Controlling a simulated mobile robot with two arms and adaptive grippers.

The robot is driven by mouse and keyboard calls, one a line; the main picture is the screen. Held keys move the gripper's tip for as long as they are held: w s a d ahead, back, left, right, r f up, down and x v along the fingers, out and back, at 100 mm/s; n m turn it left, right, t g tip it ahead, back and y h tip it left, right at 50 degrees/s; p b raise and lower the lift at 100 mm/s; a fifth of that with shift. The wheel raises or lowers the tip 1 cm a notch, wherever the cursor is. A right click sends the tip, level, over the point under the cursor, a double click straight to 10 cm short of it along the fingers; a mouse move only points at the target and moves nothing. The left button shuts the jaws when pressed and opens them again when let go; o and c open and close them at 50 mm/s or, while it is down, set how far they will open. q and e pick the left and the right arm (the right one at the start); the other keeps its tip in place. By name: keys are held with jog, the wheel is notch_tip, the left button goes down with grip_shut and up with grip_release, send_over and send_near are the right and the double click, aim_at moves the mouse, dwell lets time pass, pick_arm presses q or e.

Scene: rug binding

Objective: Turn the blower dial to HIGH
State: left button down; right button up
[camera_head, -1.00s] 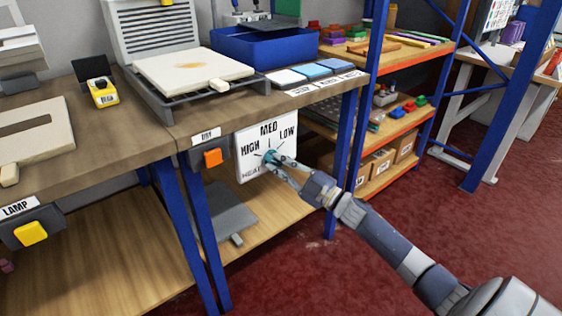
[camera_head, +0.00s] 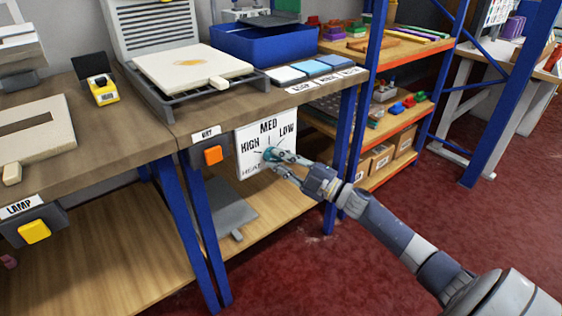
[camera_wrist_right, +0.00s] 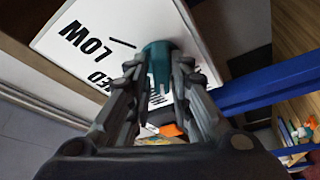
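The blower dial is a small teal knob (camera_head: 270,154) on a white panel (camera_head: 252,153) marked HIGH, MED and LOW, hung under the workbench's front edge. My right gripper (camera_head: 273,160) is at the knob, coming from the lower right. In the right wrist view the teal knob (camera_wrist_right: 158,62) sits between my fingertips (camera_wrist_right: 160,72), with a finger close on each side; the fingers look closed on it. The setting that the knob points at cannot be made out, as the fingers cover part of it. My left gripper is not in view.
An orange button (camera_head: 213,155) is on a grey box left of the panel. A yellow button (camera_head: 34,231) labelled LAMP is further left. Blue table legs (camera_head: 345,150) stand right of the panel. The red floor (camera_head: 300,270) below my right arm is clear.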

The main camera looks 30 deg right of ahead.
jog(key=shift+o, duration=0.5)
jog(key=shift+f, duration=0.1)
jog(key=shift+s+d+f, duration=0.1)
jog(key=shift+s, duration=0.15)
jog(key=v, duration=1.1)
jog(key=shift+s+d, duration=0.1)
